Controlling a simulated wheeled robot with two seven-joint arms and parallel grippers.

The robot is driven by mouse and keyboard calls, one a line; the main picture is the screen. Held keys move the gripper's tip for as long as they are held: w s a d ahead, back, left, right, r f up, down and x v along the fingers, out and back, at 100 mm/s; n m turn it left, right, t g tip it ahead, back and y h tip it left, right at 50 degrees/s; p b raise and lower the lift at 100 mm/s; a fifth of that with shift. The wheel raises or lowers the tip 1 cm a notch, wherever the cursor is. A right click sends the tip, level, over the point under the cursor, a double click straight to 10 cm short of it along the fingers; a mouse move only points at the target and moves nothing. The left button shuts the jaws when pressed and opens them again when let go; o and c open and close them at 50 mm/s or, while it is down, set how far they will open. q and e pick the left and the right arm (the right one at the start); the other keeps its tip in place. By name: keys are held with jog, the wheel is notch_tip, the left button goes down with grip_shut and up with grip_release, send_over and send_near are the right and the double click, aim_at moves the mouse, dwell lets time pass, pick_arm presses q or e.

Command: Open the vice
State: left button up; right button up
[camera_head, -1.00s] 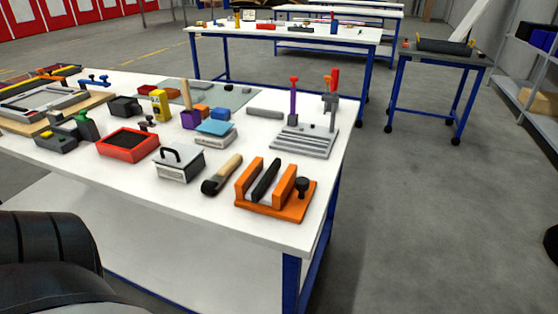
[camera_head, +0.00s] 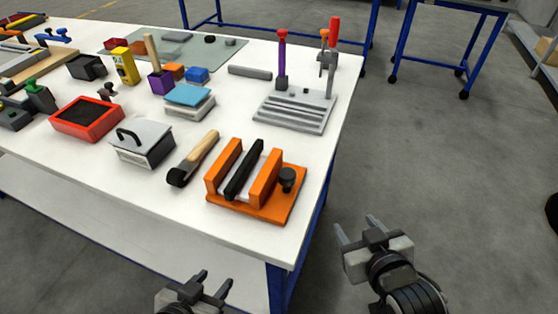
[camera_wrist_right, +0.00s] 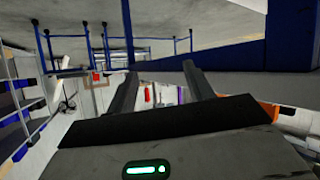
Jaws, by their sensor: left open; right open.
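The vice (camera_head: 285,205) has an orange base with two upright orange jaws, a black bar between them and a black knob at its right. It sits at the front right corner of the white table in the head view. A pale piece shows beside the black bar; I cannot tell whether the bar touches either jaw. My left gripper (camera_head: 214,281) is open and empty at the bottom of the head view, in front of the table edge. My right gripper (camera_head: 356,226) is open and empty right of the table corner, apart from the vice. Its fingers frame the right wrist view (camera_wrist_right: 160,72).
A wooden-handled brush (camera_head: 196,158) lies left of the vice, with a grey lidded box (camera_head: 150,145) beyond it. A grey clamp fixture (camera_head: 295,112) stands behind. The white table (camera_head: 225,235) is crowded to the left. Open floor lies to the right.

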jog(key=w+a+r+n+t+y, duration=0.35)
jog(key=a+r+n+y, duration=0.2)
jog(key=r, duration=0.55)
jog(key=w+a+r+n+t+y, duration=0.4)
jog(key=a+r, duration=0.3)
jog(key=r, duration=0.5)
jog(key=s+a+r+n+g+y, duration=0.5)
jog(key=a+r+n+g+y, duration=0.65)
jog(key=n, duration=0.65)
jog(key=s+a+f+n+g+h, duration=0.2)
jog(key=s+n+g+h, duration=0.1)
jog(key=n+g, duration=0.4)
jog(key=s+a+f+n+g+h, duration=0.1)
jog(key=s+a+n+g+h, duration=0.1)
jog(key=s+n+g, duration=0.5)
jog(key=n+t+h, duration=0.2)
jog(key=t+h, duration=0.4)
jog(key=h, duration=1.3)
send_over(287, 173)
notch_tip(287, 173, down, 6)
notch_tip(287, 173, down, 14)
jog(key=p, duration=0.2)
jog(key=shift+r+p, duration=0.2)
jog(key=shift+p, duration=0.2)
pick_arm(q)
jog(key=shift+a+r, duration=0.15)
jog(key=shift+r, duration=0.45)
pick_arm(e)
jog(key=shift+f, duration=0.7)
